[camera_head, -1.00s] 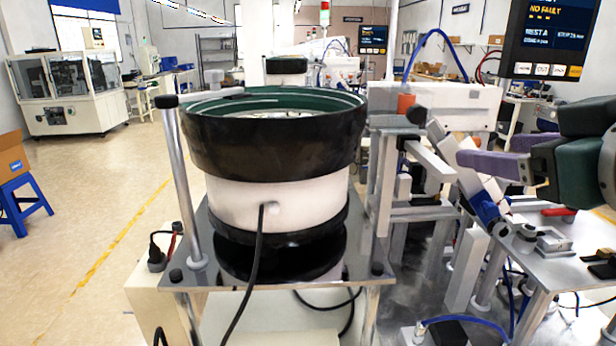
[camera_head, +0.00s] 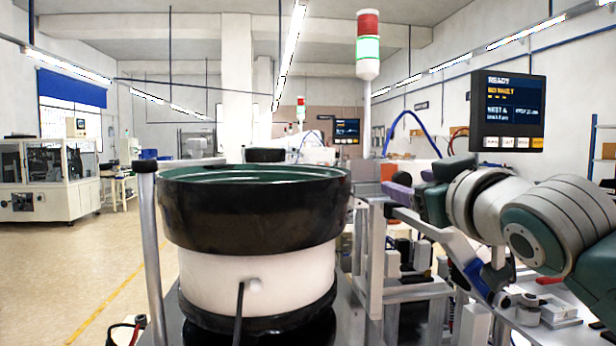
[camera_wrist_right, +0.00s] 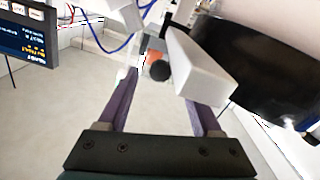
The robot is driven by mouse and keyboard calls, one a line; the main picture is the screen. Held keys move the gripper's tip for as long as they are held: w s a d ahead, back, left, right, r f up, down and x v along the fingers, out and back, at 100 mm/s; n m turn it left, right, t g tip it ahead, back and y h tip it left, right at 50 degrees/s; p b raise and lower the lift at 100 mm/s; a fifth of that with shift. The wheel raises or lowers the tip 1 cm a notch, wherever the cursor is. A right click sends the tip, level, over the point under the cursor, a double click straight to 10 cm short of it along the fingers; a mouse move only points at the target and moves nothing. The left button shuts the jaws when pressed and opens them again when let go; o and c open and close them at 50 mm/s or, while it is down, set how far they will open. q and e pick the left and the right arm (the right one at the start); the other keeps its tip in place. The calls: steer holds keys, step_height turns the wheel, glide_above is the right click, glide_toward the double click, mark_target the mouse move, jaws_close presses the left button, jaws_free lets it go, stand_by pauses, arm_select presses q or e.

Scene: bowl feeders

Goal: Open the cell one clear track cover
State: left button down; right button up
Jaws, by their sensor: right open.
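My right gripper (camera_head: 396,192) reaches in from the right, beside the right rim of the bowl feeder (camera_head: 255,215). Its purple fingers show in the right wrist view (camera_wrist_right: 160,90); they are apart with nothing held between them. In that view a round black knob (camera_wrist_right: 160,71) and an orange part (camera_wrist_right: 152,57) lie between and beyond the fingers. A pale bar (camera_wrist_right: 200,68) crosses near the finger on the right. I cannot make out the clear track cover for certain; my arm hides much of the track area in the head view. My left gripper is not in view.
A status screen (camera_head: 508,112) hangs above my right arm, and a red and green signal tower (camera_head: 368,45) stands behind the bowl. A metal post (camera_head: 152,255) rises left of the bowl. Blue cables (camera_wrist_right: 98,35) run near the gripper.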

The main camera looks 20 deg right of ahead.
steer(key=shift+w+d, duration=0.15)
steer(key=shift+w, duration=0.45)
jaws_close()
stand_by(1.1)
